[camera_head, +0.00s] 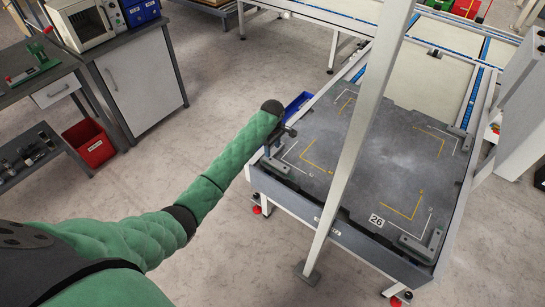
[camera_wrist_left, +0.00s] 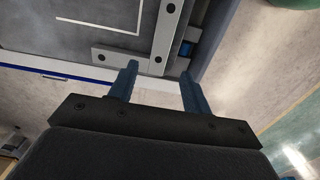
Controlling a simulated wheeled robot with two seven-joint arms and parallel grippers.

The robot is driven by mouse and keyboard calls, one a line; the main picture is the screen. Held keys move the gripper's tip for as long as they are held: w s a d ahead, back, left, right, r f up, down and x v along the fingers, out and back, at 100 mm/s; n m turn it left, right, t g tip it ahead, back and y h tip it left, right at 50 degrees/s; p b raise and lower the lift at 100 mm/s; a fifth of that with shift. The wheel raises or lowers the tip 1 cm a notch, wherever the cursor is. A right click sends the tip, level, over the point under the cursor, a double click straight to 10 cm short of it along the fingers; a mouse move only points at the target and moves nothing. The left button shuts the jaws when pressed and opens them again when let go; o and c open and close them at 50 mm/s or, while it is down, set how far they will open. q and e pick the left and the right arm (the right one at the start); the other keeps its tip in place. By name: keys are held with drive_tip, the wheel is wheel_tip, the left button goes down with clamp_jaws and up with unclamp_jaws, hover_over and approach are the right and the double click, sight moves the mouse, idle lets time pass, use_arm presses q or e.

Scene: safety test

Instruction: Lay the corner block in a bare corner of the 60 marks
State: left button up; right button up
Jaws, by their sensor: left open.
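The dark plate (camera_head: 385,150) on the workbench carries white outer and yellow inner corner marks; their numbers are too small to read. A grey L-shaped corner block (camera_head: 416,246) lies at the plate's front right corner, and another grey block (camera_head: 459,137) shows at the right edge. My left gripper (camera_head: 279,143) is at the plate's left corner, partly hidden by its own arm. In the left wrist view its fingers (camera_wrist_left: 160,72) are open, with nothing visible between them. A light grey L-shaped block (camera_wrist_left: 130,57) with dark screws lies just beyond the fingertips. My right gripper is not in view.
A pale post (camera_head: 352,140) crosses in front of the plate. A blue bin (camera_head: 298,104) sits beside the bench's left edge. A label reading 26 (camera_head: 376,221) is near the front. The plate's middle is clear. A red bin (camera_head: 89,144) stands by the left cabinet.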

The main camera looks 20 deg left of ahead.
use_arm(q)
drive_tip(key=shift+r+b, duration=0.45)
drive_tip(key=shift+r, duration=1.9)
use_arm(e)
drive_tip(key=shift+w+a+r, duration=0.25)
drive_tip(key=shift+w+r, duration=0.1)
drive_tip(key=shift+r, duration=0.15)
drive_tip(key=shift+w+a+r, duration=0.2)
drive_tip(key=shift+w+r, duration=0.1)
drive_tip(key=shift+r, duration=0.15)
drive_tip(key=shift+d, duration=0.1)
